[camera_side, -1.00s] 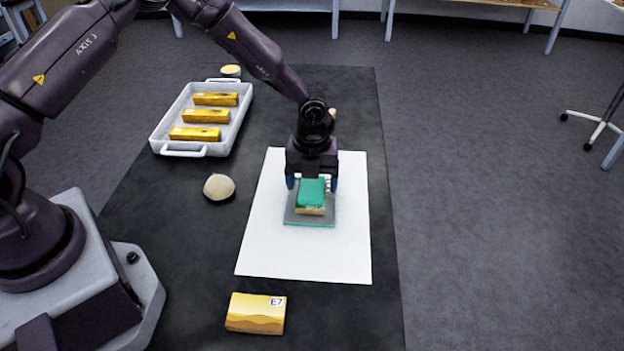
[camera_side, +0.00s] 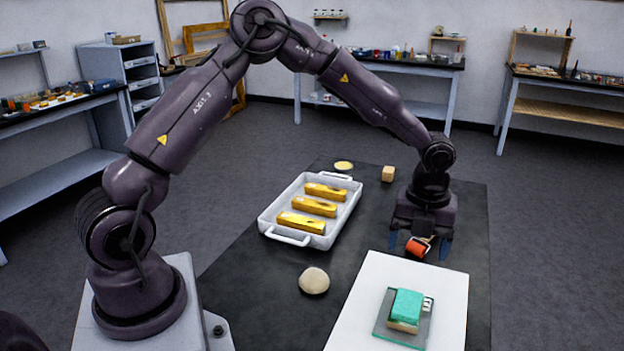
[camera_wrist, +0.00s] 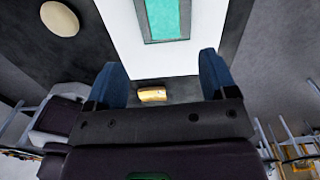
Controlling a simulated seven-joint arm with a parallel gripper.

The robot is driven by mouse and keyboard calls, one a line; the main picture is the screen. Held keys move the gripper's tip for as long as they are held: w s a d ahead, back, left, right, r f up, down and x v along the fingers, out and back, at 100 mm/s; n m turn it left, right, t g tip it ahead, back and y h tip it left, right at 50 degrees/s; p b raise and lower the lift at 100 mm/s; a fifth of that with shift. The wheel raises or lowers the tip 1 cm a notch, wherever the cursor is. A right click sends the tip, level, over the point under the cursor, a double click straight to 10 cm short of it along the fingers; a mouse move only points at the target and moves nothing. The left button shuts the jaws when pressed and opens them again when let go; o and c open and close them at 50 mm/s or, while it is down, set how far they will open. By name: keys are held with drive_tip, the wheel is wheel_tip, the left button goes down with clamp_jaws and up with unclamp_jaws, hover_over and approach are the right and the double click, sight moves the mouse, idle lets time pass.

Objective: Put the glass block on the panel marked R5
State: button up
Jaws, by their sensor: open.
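A teal block with a tan underside (camera_side: 405,306) lies on a clear glass plate (camera_side: 386,333) on the white sheet (camera_side: 370,295). I cannot tell whether the teal piece or the plate is the glass block. A label ending in "3" shows beside it; its first character is unclear, and I read no R5. My gripper (camera_side: 420,246) is open beyond the far edge of the sheet, fingers down and apart from the block. The teal block (camera_wrist: 166,18) shows at the top of the wrist view.
An orange-red roller (camera_side: 417,246) shows at my fingers; contact is unclear. A white tray (camera_side: 285,236) holds three golden bars. A cream dome (camera_side: 314,281) lies left of the sheet. A tan cube (camera_side: 388,174) and yellow disc (camera_side: 343,166) lie at the back.

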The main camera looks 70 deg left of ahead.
drive_tip(key=s+a+r+n+t+y, duration=0.2)
drive_tip(key=s+a+r+n+t, duration=0.1)
drive_tip(key=s+r+n, duration=1.05)
drive_tip(key=s+r+n+t+h, duration=0.2)
drive_tip(key=s+r+n, duration=0.3)
drive_tip(key=s+n, duration=0.6)
drive_tip(key=shift+s+a+r+n+t, duration=0.2)
drive_tip(key=shift+r+n+t, duration=0.1)
drive_tip(key=shift+n, duration=0.65)
